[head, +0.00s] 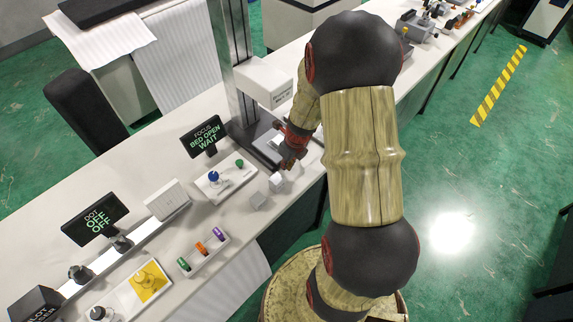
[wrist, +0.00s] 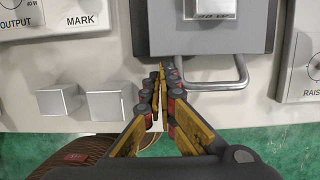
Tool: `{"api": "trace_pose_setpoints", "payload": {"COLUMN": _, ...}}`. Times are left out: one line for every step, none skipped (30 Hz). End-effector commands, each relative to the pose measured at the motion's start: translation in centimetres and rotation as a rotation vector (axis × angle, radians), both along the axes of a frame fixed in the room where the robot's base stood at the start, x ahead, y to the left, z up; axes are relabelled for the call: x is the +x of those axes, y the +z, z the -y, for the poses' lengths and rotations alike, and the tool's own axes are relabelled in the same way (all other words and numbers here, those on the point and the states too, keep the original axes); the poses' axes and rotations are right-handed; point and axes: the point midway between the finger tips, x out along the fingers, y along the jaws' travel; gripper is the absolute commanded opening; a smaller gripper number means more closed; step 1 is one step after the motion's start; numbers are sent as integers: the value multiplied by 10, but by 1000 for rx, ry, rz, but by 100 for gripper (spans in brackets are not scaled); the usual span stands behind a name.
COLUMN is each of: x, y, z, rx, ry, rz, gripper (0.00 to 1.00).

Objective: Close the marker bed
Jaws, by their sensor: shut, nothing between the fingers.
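The marker bed (wrist: 160,42) is a dark grey plate with a light block on it, at the top middle of the wrist view. In the head view the bed (head: 262,143) lies at the foot of a tall column, partly hidden by my arm. A metal U-shaped handle (wrist: 243,72) sticks out from its front edge. My gripper (wrist: 163,66) is shut and empty, its fingertips at the bed's front edge by the handle's left end. I cannot tell whether they touch. In the head view my gripper (head: 285,158) is over the bed's front.
Two light cubes (wrist: 60,100) (wrist: 109,104) stand on the bench left of my gripper. A panel marked "MARK" (wrist: 82,20) is at the upper left, and one marked "RAISE" (wrist: 312,90) at the right. A tray with coloured pieces (head: 205,256) sits farther left in the head view.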

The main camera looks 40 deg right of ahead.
Motion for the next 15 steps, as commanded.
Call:
{"api": "trace_pose_setpoints", "payload": {"x": 2, "y": 1, "z": 0, "rx": 1, "ry": 1, "rz": 0, "gripper": 0}}
{"api": "trace_pose_setpoints", "payload": {"x": 4, "y": 2, "z": -1, "rx": 1, "ry": 1, "rz": -1, "gripper": 0}}
{"api": "trace_pose_setpoints", "payload": {"x": 8, "y": 3, "z": -1, "rx": 0, "ry": 2, "rz": -1, "gripper": 0}}
{"api": "trace_pose_setpoints", "payload": {"x": 12, "y": 3, "z": -1, "rx": 1, "ry": 2, "rz": -1, "gripper": 0}}
{"api": "trace_pose_setpoints", "payload": {"x": 15, "y": 4, "z": -1, "rx": 1, "ry": 2, "rz": -1, "gripper": 0}}
{"api": "trace_pose_setpoints", "payload": {"x": 20, "y": 4, "z": -2, "rx": 2, "ry": 4, "rz": -1, "gripper": 0}}
{"api": "trace_pose_setpoints", "payload": {"x": 23, "y": 4, "z": -2, "rx": 2, "ry": 4, "rz": -1, "gripper": 0}}
{"api": "trace_pose_setpoints", "payload": {"x": 27, "y": 4, "z": -2, "rx": 1, "ry": 2, "rz": 0, "gripper": 0}}
{"api": "trace_pose_setpoints", "payload": {"x": 30, "y": 4, "z": -2, "rx": 1, "ry": 1, "rz": 0, "gripper": 0}}
{"api": "trace_pose_setpoints", "payload": {"x": 32, "y": 3, "z": -3, "rx": 1, "ry": 1, "rz": 0, "gripper": 0}}
{"api": "trace_pose_setpoints", "payload": {"x": 34, "y": 3, "z": -3, "rx": 1, "ry": 0, "rz": 0, "gripper": 0}}
{"api": "trace_pose_setpoints", "payload": {"x": 36, "y": 2, "z": -3, "rx": 1, "ry": 0, "rz": 0, "gripper": 0}}
{"api": "trace_pose_setpoints", "payload": {"x": 37, "y": 2, "z": -3, "rx": 1, "ry": 0, "rz": 1, "gripper": 0}}
{"api": "trace_pose_setpoints", "payload": {"x": 38, "y": 1, "z": -3, "rx": 1, "ry": 0, "rz": 1, "gripper": 0}}
{"api": "trace_pose_setpoints", "payload": {"x": 38, "y": 1, "z": -3, "rx": 1, "ry": 0, "rz": 1, "gripper": 0}}
